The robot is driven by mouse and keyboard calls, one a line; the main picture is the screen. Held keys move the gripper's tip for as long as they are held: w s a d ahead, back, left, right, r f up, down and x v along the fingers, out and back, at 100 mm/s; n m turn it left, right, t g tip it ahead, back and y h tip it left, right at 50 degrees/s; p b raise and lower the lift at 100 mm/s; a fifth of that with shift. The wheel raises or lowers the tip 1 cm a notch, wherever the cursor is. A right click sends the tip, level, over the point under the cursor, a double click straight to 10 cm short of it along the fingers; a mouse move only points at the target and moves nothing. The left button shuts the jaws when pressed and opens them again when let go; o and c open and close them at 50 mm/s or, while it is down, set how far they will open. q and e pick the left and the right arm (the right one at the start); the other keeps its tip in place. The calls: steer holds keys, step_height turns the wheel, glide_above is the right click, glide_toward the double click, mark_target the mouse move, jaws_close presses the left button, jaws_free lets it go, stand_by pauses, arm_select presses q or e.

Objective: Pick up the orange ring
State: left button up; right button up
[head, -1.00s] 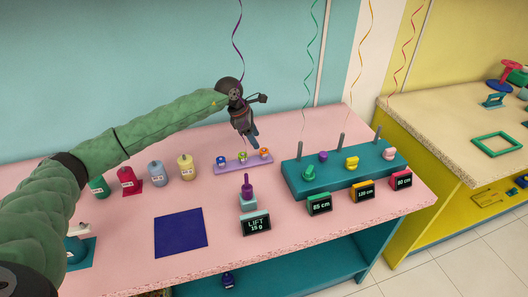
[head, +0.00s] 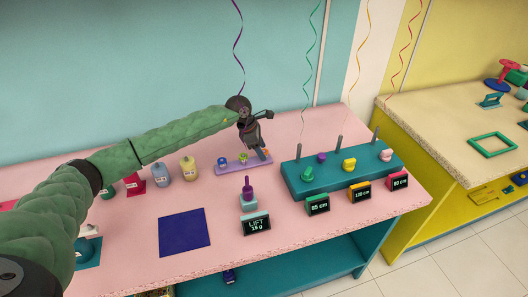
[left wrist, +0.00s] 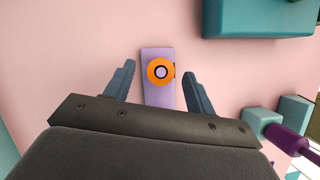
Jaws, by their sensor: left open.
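The orange ring (left wrist: 161,72) sits around a small peg near one end of a lilac strip (left wrist: 158,53), seen from above in the left wrist view. In the head view the strip (head: 231,170) lies on the pink table, and my left gripper mostly covers the ring. My left gripper (head: 262,155) is open and points down over that end of the strip. In the left wrist view its two fingers stand apart, one on either side of the strip, with the ring between their tips. The gap in height between fingers and ring is hard to tell. My right gripper is out of view.
A blue ring (head: 222,161) and a green ring (head: 243,157) share the strip. A teal block (head: 296,182) with posts and coloured weights stands to the right. A purple-handled lift weight (head: 248,190) stands in front. Ribbons hang behind. A dark blue mat (head: 184,232) lies front left.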

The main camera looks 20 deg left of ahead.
mark_target(267, 151)
arm_select(q)
steer(key=c, duration=1)
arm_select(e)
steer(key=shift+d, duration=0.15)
arm_select(q)
steer(key=shift+r, duration=0.1)
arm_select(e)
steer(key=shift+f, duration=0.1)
